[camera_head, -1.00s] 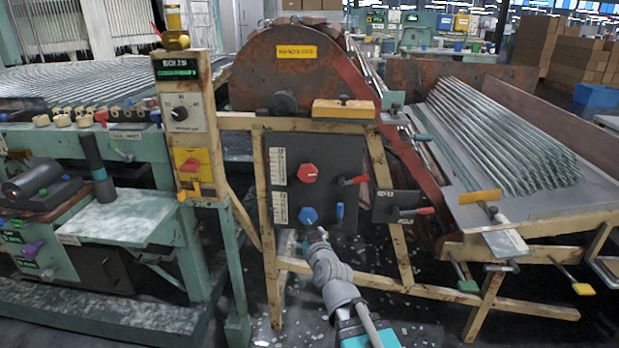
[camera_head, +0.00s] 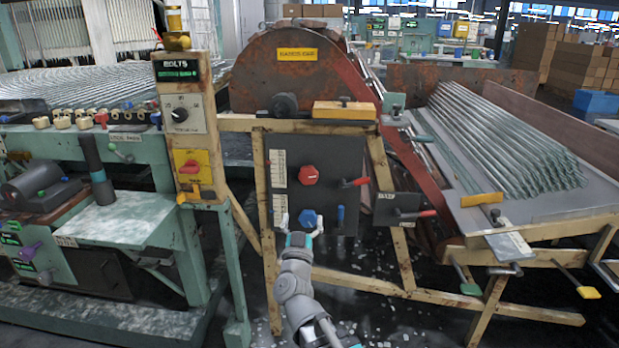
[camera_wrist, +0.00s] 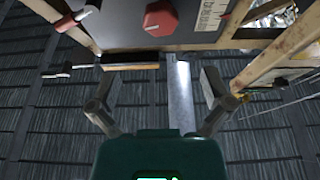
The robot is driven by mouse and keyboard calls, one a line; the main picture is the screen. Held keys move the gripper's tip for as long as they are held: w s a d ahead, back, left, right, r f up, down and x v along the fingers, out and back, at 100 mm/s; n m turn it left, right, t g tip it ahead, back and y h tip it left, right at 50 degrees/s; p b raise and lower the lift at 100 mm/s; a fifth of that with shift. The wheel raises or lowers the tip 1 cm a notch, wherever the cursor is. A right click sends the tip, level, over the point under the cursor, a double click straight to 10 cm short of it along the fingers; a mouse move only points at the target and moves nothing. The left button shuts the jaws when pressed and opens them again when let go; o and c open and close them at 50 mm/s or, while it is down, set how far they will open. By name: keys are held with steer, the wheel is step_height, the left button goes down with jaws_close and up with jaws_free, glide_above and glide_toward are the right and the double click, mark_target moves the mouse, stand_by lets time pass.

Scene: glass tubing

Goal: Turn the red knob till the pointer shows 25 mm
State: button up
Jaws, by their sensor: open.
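The red knob (camera_head: 308,174) is on a dark panel (camera_head: 335,160) below the rusty drum. It also shows at the top of the wrist view (camera_wrist: 160,19). A white scale strip (camera_head: 278,168) is left of the knob; part of a scale (camera_wrist: 212,12) shows in the wrist view. The pointer reading is too small to tell. My gripper (camera_head: 302,218) is open and empty, below the red knob.
A red-handled lever (camera_head: 355,182) sticks out right of the red knob, with a blue handle (camera_head: 340,214) below it. Wooden frame posts (camera_head: 264,190) flank the panel. A yellow switch box (camera_head: 193,172) stands left.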

mark_target(308, 180)
steer(key=shift+w+r, duration=0.1)
steer(key=p+x, duration=0.5)
steer(key=x, duration=0.8)
steer(key=shift+w+r, duration=0.1)
steer(key=shift+w, duration=0.2)
steer(key=c, duration=1)
